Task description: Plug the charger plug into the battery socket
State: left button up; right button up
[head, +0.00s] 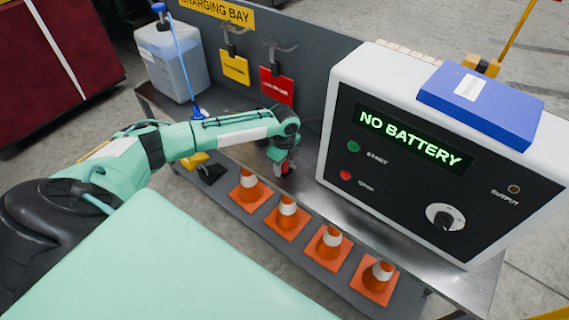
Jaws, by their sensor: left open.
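The charger (335,140) is a white box with a black front panel on the bench. Its display (415,138) reads NO BATTERY. My left arm reaches in from the left, and its left gripper (282,168) points down, open, just left of the charger. A small red part (284,167) shows at the fingertips. It may be the charger plug, but I cannot tell; the fingers partly hide it. I cannot make out a battery socket. My right gripper is not in view.
Yellow (235,68) and red (277,86) tags hang behind. A blue box (482,105) lies on the charger.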

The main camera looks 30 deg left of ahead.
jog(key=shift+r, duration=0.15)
pick_arm(q)
jog(key=shift+p, duration=0.4)
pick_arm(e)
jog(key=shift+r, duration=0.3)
pick_arm(q)
jog(key=shift+c, duration=0.4)
grip_shut()
jog(key=shift+r+p, duration=0.55)
jog(key=shift+p, duration=0.05)
jog(key=shift+r+p, duration=0.55)
jog(key=shift+p, duration=0.05)
jog(key=shift+r+p, duration=1.95)
jog(key=shift+p, duration=0.15)
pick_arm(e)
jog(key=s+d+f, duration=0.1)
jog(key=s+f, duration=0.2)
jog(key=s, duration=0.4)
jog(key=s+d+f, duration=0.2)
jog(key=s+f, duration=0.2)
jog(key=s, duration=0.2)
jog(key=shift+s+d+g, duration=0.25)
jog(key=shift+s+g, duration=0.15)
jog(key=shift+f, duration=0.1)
